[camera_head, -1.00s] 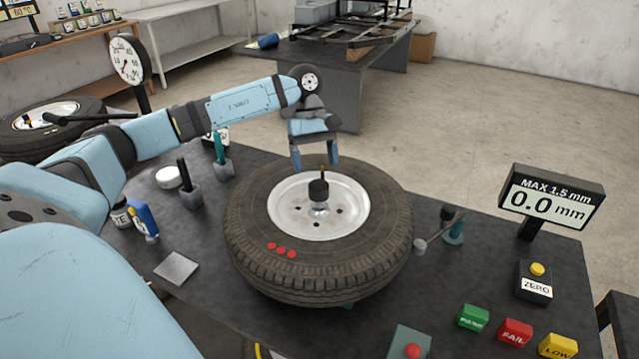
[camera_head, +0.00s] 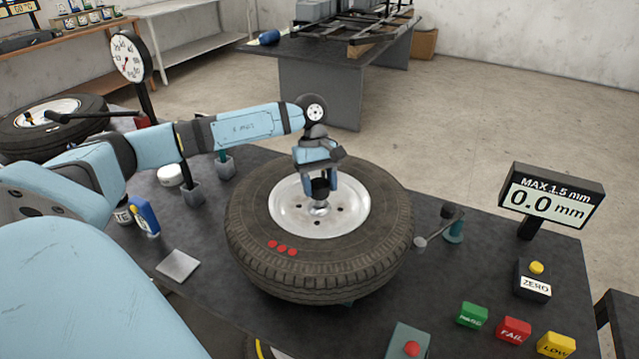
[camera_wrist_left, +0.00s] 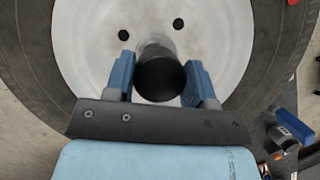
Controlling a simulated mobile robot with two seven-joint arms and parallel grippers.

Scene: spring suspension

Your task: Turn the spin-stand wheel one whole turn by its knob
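The spin-stand wheel (camera_head: 265,258) lies flat on the dark bench, a black tyre on a white rim with red dots on its near sidewall. A black knob (camera_head: 320,188) stands at the middle of the rim; it also shows in the left wrist view (camera_wrist_left: 160,78). My left gripper (camera_head: 320,192) is over the hub from above, its two blue fingers on either side of the knob. In the left wrist view the fingers (camera_wrist_left: 162,88) are apart, with gaps showing beside the knob. My right gripper is not in view.
A display (camera_head: 551,199) reading 0.0 mm stands at the right, with a ZERO button box (camera_head: 534,282) below it. A small probe arm (camera_head: 440,228) stands right of the tyre. PASS, FAIL and LOW blocks (camera_head: 514,330) lie at the front right.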

